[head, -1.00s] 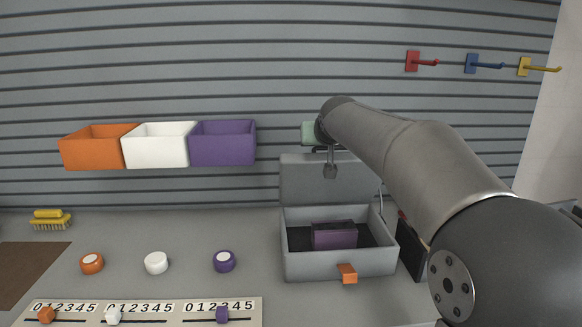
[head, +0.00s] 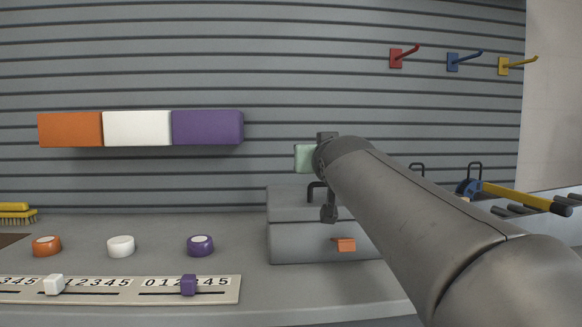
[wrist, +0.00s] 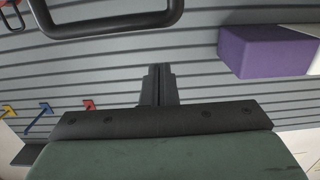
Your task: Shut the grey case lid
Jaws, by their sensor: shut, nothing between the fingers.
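The grey case (head: 300,250) sits on the counter in the head view, with an orange latch (head: 343,244) on its front. Its grey lid (head: 286,205) appears down over the box, and a dark loop handle (head: 311,190) stands on it; the case's inside is not visible. My gripper (head: 328,214) points down in front of the lid and handle, shut and empty. Whether it touches the lid is unclear. My arm hides the case's right part. In the wrist view the shut fingertips (wrist: 160,68) are close to a dark loop handle (wrist: 110,25).
Orange (head: 70,129), white (head: 137,128) and purple (head: 207,127) bins hang on the slatted wall. Three knobs and a slider panel (head: 120,289) lie left of the case. Wall hooks (head: 452,62) are at upper right. A yellow-handled tool (head: 525,197) is at right.

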